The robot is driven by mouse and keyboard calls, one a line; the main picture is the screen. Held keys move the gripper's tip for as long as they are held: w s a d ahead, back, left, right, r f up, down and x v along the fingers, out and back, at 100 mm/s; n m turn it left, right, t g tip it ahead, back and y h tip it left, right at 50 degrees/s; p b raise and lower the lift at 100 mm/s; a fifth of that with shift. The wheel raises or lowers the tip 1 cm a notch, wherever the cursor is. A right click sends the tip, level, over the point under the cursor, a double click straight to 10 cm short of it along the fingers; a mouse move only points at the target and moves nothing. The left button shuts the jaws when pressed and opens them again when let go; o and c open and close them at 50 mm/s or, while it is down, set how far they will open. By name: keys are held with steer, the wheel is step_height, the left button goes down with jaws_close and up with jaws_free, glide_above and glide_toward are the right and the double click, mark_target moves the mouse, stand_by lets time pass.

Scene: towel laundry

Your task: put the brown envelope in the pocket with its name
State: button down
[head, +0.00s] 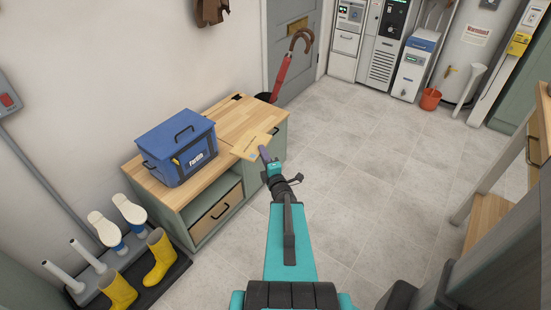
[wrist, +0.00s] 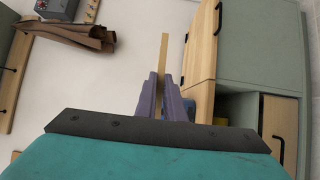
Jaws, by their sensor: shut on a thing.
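In the wrist view the envelope (wrist: 164,52) shows edge-on as a thin tan strip, standing out from between the purple fingers of my gripper (wrist: 166,76). The writing on it is too small to read. I cannot make out a named pocket in either view.
A blue lidded box (head: 178,147) stands on the cabinet top (head: 240,112). A red umbrella (head: 284,75) leans behind the cabinet's far end. Yellow boots (head: 160,257) stand on a dark mat at left. A brown hanging item (wrist: 65,33) is on the wall. The tiled floor (head: 380,180) is clear.

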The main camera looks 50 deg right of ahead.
steer(key=w+a+r+n+t+y+p, duration=0.1)
steer(key=w+a+r+n+y+p, duration=0.35)
steer(key=a+r, duration=0.45)
steer(key=w+a+r+n+t+y+p, duration=0.1)
steer(key=w+a+r+y+p, duration=0.2)
steer(key=w+a+r+p, duration=0.45)
steer(key=w+a+r+n+t+y+p, duration=0.1)
steer(key=w+a+r+n+y+p, duration=0.2)
steer(key=w+a+r, duration=0.65)
steer(key=s+a+r+n+g+y+p, duration=0.1)
steer(key=a+r+n+g+y+p, duration=0.4)
steer(key=a+r+y+p, duration=0.9)
steer(key=s+a+r+n+g+b, duration=0.1)
steer(key=s+a+n+g+b, duration=0.1)
steer(key=a, duration=0.8)
steer(key=shift+s+a+n+g+y+b, duration=0.15)
steer(key=shift+s+n+g+y+b, duration=0.2)
steer(key=shift+s+n+b, duration=0.7)
steer(key=shift+w+r, duration=0.1)
steer(key=shift+w, duration=0.15)
